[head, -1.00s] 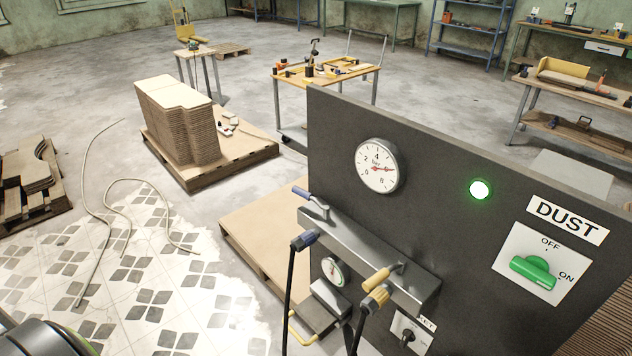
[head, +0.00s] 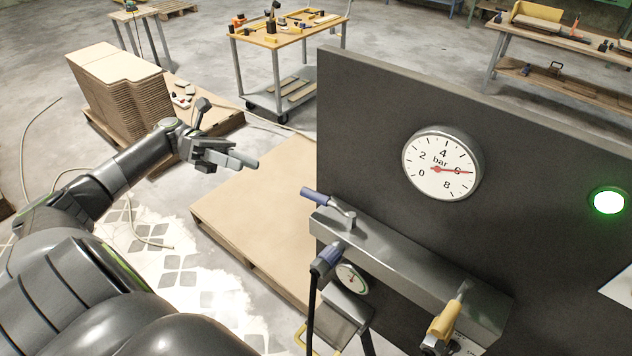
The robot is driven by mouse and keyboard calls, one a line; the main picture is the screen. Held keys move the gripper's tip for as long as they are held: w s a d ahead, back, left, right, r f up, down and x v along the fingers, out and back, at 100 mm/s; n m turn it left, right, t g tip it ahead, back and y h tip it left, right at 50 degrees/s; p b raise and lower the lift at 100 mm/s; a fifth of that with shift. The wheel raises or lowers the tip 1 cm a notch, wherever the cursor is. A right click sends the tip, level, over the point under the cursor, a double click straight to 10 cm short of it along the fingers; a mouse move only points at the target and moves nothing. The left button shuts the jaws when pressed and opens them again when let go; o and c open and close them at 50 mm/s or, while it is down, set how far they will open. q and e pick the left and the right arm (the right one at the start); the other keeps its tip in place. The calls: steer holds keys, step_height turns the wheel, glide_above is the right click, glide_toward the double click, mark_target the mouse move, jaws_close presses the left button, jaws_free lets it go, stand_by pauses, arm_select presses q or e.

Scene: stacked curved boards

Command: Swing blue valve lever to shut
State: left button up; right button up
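The blue valve lever (head: 315,195) sits on top of the left end of a grey metal manifold (head: 405,275). Its handle points left, out past the manifold's end. A dark hose with a blue coupling (head: 326,259) hangs below it. My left gripper (head: 248,161) is to the left of the lever and above it in the head view, clearly apart from it. Its fingers point right. They are seen side-on and overlap, so I cannot tell whether they are open. Nothing shows between them. My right gripper is out of view.
A dark panel (head: 375,105) stands behind the manifold, with a pressure gauge (head: 442,166) reading about 6 bar and a lit green lamp (head: 608,201). A yellow lever (head: 444,320) is at the manifold's right end. A low pallet (head: 262,205) lies left of the panel.

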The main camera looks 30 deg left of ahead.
mark_target(310, 190)
arm_select(q)
steer(key=shift+g, duration=0.4)
steer(key=d+p, duration=0.2)
steer(key=d, duration=0.3)
steer(key=d+p, duration=0.2)
steer(key=d, duration=0.4)
steer(key=d+p, duration=0.2)
steer(key=d, duration=0.3)
steer(key=shift+w+d+r, duration=0.35)
steer(key=shift+d+f, duration=0.1)
steer(key=shift+d, duration=0.45)
steer(key=shift+c, duration=0.5)
steer(key=c, duration=0.7)
jaws_close()
